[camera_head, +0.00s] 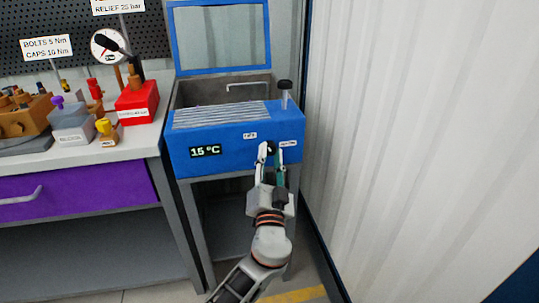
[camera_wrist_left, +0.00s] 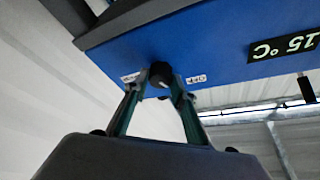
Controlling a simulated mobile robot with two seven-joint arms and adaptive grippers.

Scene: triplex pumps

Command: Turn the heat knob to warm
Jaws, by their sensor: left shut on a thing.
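The blue parts washer (camera_head: 232,140) stands at the middle of the head view. In the left wrist view the front appears upside down, with the dark round heat knob (camera_wrist_left: 160,72) between an OFF label (camera_wrist_left: 196,79) and a label too small to read (camera_wrist_left: 130,77). My left gripper (camera_head: 269,150) is shut on the knob, one finger on each side. The knob's pointer direction cannot be made out. My right gripper is not in view.
A sink with a ribbed drainboard (camera_head: 222,114) and a raised lid (camera_head: 220,37) tops the washer. A bench (camera_head: 75,157) with a purple drawer (camera_head: 75,199) and pump parts stands left. A white corrugated wall (camera_head: 400,140) is close on the right.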

